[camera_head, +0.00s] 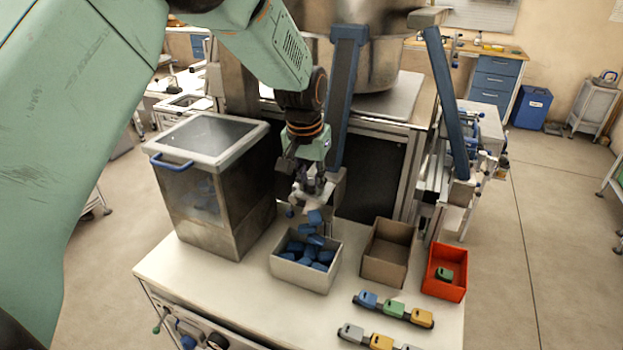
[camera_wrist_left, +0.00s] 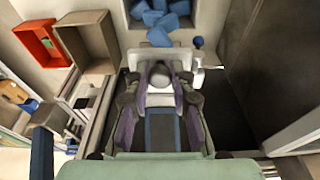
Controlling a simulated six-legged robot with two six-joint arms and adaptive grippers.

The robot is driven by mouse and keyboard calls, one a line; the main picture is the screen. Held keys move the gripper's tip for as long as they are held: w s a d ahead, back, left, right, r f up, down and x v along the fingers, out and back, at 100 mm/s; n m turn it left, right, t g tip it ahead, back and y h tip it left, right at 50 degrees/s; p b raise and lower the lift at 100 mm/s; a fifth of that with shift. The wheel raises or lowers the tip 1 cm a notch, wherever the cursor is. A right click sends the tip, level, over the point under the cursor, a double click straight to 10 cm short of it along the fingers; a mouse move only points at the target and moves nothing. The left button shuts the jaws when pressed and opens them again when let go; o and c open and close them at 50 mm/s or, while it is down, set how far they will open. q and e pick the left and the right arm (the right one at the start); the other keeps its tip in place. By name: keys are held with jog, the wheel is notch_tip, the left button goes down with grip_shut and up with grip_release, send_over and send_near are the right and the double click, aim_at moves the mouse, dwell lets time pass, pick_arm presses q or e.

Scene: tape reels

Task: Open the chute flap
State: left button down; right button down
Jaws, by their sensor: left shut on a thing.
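The chute flap (camera_wrist_left: 150,57) is a pale grey piece at the chute mouth, with a blue knob (camera_wrist_left: 197,42) on a lever at its side. My left gripper (camera_head: 312,187) reaches down to it from above, in front of the dark panel. In the left wrist view my left gripper (camera_wrist_left: 160,92) is shut on a rounded grey handle (camera_wrist_left: 160,74) at the flap. The fingers cover part of the handle and flap, so how far the flap is open cannot be told. Blue pieces (camera_head: 306,250) fill the pale bin (camera_head: 305,281) below; one (camera_head: 314,217) is up near the mouth. My right gripper is not seen.
A metal box with a clear lid (camera_head: 212,140) stands left of the gripper. A brown bin (camera_head: 384,270) and a red bin (camera_head: 443,291) with a green piece stand to the right. Coloured pieces (camera_head: 394,309) lie in rows in front.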

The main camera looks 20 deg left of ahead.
pick_arm(q)
jog(key=shift+w+r, duration=0.2)
jog(key=shift+r, duration=0.05)
dwell(0.3)
jog(key=c, duration=1.6)
grip_release()
jog(key=o, duration=0.5)
jog(key=shift+s+f, duration=0.15)
jog(key=shift+c, duration=0.2)
notch_tip(320, 180, up, 12)
jog(key=s, duration=0.2)
jog(key=shift+s, duration=0.1)
